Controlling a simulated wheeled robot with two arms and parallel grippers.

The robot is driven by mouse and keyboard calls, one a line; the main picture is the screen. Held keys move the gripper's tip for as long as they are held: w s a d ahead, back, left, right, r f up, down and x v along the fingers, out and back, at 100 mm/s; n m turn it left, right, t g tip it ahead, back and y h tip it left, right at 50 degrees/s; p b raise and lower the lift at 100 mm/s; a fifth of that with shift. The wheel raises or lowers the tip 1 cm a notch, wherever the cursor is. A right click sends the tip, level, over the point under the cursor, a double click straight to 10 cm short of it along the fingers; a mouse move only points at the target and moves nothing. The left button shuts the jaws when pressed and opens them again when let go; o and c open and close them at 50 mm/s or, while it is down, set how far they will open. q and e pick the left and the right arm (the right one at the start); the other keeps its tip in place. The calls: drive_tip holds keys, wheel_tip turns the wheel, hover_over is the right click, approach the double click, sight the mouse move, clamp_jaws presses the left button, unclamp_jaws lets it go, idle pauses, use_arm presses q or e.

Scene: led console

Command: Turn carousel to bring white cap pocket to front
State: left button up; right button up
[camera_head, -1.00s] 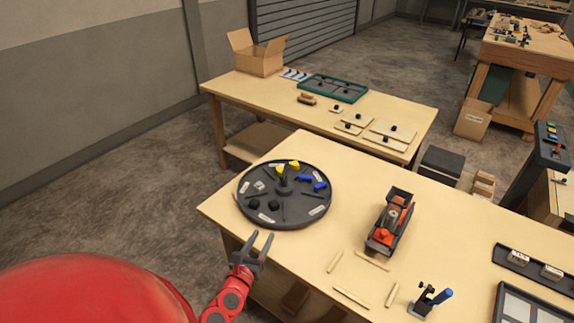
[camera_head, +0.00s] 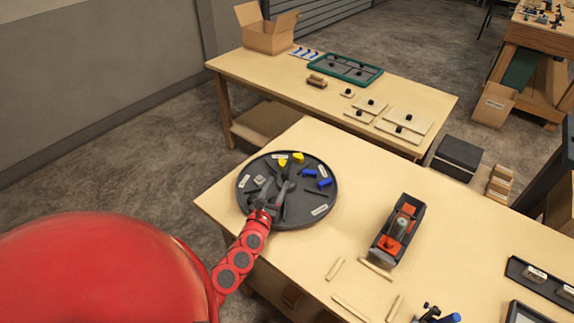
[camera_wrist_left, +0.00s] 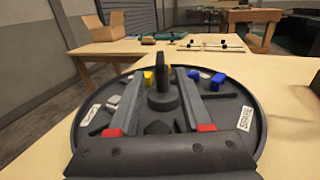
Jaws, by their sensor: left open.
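The carousel (camera_head: 300,214) is a dark round tray with labelled pockets near the table's left corner. A pale grey-white piece (camera_head: 260,181) sits at its left, also in the left wrist view (camera_wrist_left: 113,102). Yellow pieces (camera_head: 292,158) are at the far side and blue pieces (camera_head: 317,178) at the right. My left gripper (camera_head: 279,183) is open above the carousel, reaching in from the near side. In the left wrist view, its fingers (camera_wrist_left: 160,73) lie either side of the dark central post (camera_wrist_left: 163,100). Contact cannot be told. The gripper partly hides the near pockets.
The tabletop (camera_head: 350,190) between carousel and device is clear. A second table behind holds a cardboard box (camera_head: 267,32) and a green tray (camera_head: 345,69).

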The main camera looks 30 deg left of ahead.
sight(287, 165)
use_arm(q)
drive_tip(key=b+x, duration=0.2)
drive_tip(key=x, duration=0.6)
drive_tip(key=shift+w+f, duration=0.1)
drive_tip(key=shift+f, duration=0.1)
drive_tip(key=shift+w+a+r, duration=0.15)
drive_tip(key=shift+w, duration=0.5)
clamp_jaws()
idle(0.6)
